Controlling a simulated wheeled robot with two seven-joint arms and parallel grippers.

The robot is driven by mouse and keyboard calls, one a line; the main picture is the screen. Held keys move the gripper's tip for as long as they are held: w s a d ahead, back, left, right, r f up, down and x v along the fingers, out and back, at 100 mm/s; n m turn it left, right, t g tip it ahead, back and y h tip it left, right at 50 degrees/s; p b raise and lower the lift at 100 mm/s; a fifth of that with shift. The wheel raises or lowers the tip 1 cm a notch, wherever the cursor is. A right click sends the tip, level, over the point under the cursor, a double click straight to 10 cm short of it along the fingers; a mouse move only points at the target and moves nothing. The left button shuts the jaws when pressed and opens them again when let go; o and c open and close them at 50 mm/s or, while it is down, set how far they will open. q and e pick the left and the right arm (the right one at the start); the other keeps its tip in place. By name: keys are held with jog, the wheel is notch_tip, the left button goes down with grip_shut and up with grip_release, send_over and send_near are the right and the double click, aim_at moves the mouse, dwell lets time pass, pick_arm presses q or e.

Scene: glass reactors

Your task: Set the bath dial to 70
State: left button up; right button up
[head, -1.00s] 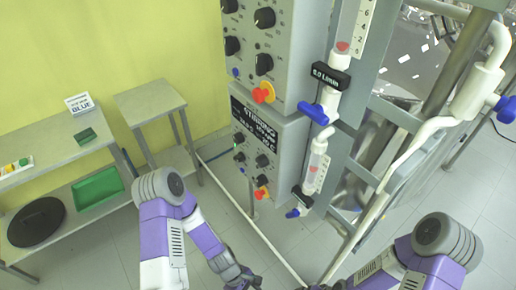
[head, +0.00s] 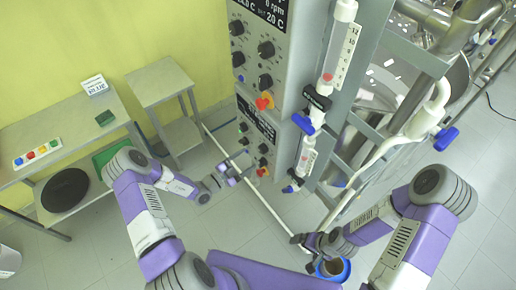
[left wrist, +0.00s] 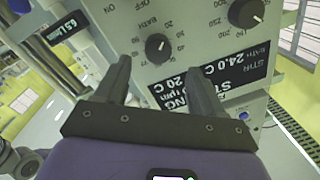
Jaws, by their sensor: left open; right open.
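The black bath dial (left wrist: 157,47) sits on a grey panel in the left wrist view, where labels appear upside down. Its numbers run around it; its exact setting is too small to read. My left gripper (left wrist: 155,78) is open and empty, its two fingers pointing at the panel either side of the dial, without visible contact. A black display (left wrist: 185,82) beside the dial reads 20 C. In the head view my left gripper (head: 226,176) is beside the lower control box (head: 258,135). My right gripper (head: 305,243) is low at the front, its fingers hard to make out.
A second dial (left wrist: 246,12) is near the bath dial. The upper control box (head: 258,60) has more knobs and a red-and-yellow button (head: 264,102). Flow tubes with blue valves (head: 303,124) stand at the right. A shelf (head: 75,125) and small table (head: 158,80) are left.

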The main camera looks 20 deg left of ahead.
aim_at(260, 151)
pick_arm(q)
jog(key=x, duration=0.6)
jog(key=shift+w+d+p, duration=0.15)
jog(key=shift+d+p, duration=0.15)
jog(key=shift+p, duration=0.1)
jog(key=c, duration=1)
jog(key=shift+c, duration=0.2)
